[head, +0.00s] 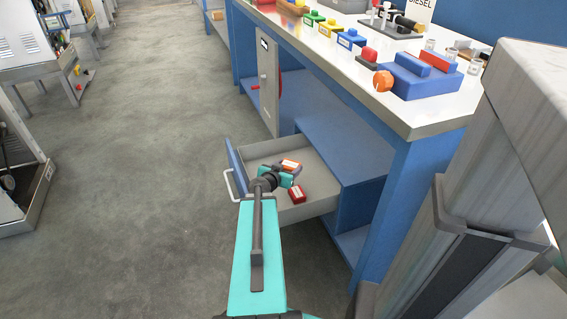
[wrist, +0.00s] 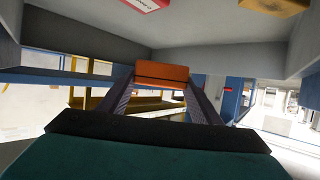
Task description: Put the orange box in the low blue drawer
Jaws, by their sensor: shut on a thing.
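The low blue drawer (head: 236,166) is pulled out under the workbench, with a blue front and grey inside. My gripper (head: 285,176) is over the open drawer, within its outline in the head view. In the wrist view my gripper (wrist: 160,92) is shut on the orange box (wrist: 163,74), which sits between the fingertips. The orange box also shows in the head view (head: 291,166), partly hidden by my gripper. Whether it touches the drawer floor I cannot tell.
A red box (head: 297,194) lies in the drawer; it also shows in the wrist view (wrist: 145,4), near a yellow-orange box (wrist: 272,5). The workbench top (head: 410,120) above holds colored blocks and a blue holder (head: 420,82).

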